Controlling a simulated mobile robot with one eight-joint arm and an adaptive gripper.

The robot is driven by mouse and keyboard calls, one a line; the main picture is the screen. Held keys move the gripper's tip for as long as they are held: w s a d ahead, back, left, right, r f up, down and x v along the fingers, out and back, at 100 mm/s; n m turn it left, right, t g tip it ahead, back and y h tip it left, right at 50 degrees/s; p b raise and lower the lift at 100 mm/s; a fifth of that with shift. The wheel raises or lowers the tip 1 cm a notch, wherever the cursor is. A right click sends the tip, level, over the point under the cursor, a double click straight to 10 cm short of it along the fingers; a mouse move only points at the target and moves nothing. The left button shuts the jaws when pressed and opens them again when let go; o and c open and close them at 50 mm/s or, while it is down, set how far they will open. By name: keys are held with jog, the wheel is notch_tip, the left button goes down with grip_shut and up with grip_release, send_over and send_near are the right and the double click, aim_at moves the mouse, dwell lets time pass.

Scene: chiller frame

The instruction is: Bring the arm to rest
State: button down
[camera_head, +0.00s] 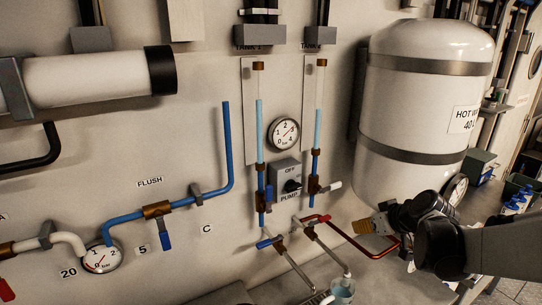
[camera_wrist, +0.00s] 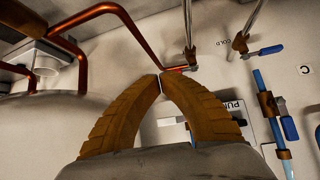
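My gripper (camera_head: 364,227) is at the lower right of the head view, in front of the white tank's lower left side. The wrist view shows its two brown ribbed fingers (camera_wrist: 160,77) curved together with their tips meeting. Nothing shows between the tips. My dark arm comes in from the right edge in the head view and hides part of the area below the tank. A red-handled valve (camera_head: 317,219) is left of the gripper. Its red lever (camera_wrist: 176,69) appears just beyond the fingertips in the wrist view, and the gap is hard to judge.
A copper pipe (camera_head: 372,251) runs close under the gripper. The white hot water tank (camera_head: 420,105) stands behind it. The wall around the flush pipe (camera_head: 180,203) is open.

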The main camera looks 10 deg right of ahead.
jog(key=s+a+m+g+h+b, duration=0.1)
jog(key=s+a, duration=0.6)
jog(key=s, duration=0.4)
jog(key=s+a+m+h+b, duration=0.1)
jog(key=s+a+b, duration=0.1)
jog(key=s+a, duration=0.5)
jog(key=s, duration=0.5)
jog(key=shift+a+f+m+g, duration=0.3)
jog(key=shift+m+g, duration=0.1)
jog(key=shift+s, duration=0.1)
